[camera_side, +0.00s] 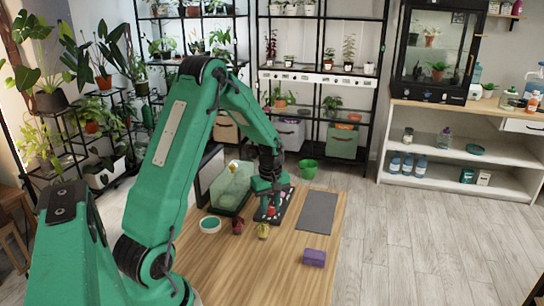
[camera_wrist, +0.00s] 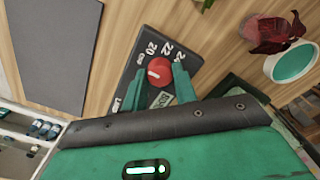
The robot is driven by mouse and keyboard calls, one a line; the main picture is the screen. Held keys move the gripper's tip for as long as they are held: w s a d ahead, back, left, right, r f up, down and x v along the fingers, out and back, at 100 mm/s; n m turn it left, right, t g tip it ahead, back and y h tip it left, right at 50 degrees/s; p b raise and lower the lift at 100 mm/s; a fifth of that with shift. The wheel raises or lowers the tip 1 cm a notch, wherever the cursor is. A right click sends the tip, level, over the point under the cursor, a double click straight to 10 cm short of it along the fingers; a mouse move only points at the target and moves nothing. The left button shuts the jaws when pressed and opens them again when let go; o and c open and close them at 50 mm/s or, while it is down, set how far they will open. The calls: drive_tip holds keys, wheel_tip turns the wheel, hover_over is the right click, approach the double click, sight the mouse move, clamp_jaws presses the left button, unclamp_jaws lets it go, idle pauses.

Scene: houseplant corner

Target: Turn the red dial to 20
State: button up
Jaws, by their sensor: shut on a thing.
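The red dial (camera_wrist: 159,71) sits on a dark panel (camera_wrist: 150,40) with white numbers, among them 20, 22 and 24, near its edge in the wrist view. A white mark on the dial lies toward its left side there, apparently not in line with the 20; the exact reading is hard to tell. My gripper (camera_wrist: 160,78) has one green finger on each side of the dial and is shut on it. In the side view the panel (camera_side: 283,203) lies on the wooden table, with my gripper (camera_side: 270,204) pointing down over it.
A glass terrarium (camera_side: 231,187) stands left of the panel. A white dish with a teal inside (camera_side: 210,225), a dark red plant (camera_side: 238,226) and a yellowish plant (camera_side: 263,230) stand close in front. A grey mat (camera_side: 317,212) and a purple block (camera_side: 314,257) lie to the right.

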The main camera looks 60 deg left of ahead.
sight(270, 207)
drive_tip(key=m, duration=0.7)
idle(0.3)
idle(0.4)
drive_tip(key=o, duration=1)
drive_tip(key=shift+r, duration=3.95)
